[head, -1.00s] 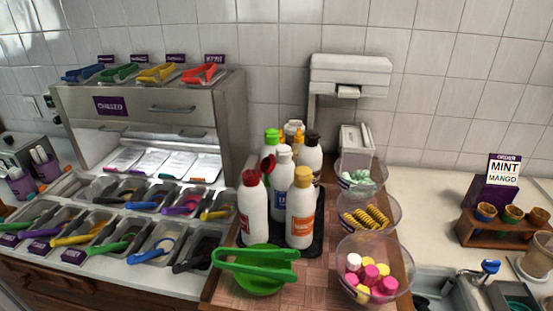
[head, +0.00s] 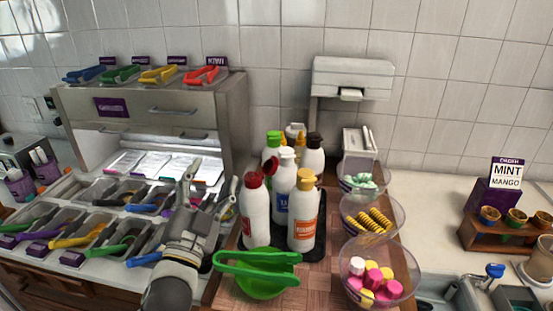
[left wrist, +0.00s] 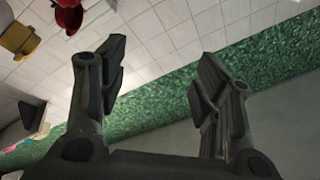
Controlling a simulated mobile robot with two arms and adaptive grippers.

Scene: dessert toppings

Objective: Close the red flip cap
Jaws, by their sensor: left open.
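The bottle with the red cap (head: 253,180) stands upright at the front left of the bottle group. In the left wrist view a red cap (left wrist: 68,15) shows at the top left, outside the open fingers of my left gripper (left wrist: 157,78). My right gripper is not in view.
A yellow-capped bottle (head: 302,215) and a white-capped bottle (head: 284,190) stand close to the right. A green bowl with green tongs (head: 258,265) sits in front. Topping bins (head: 100,230) lie left. Clear bowls (head: 375,285) stand right.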

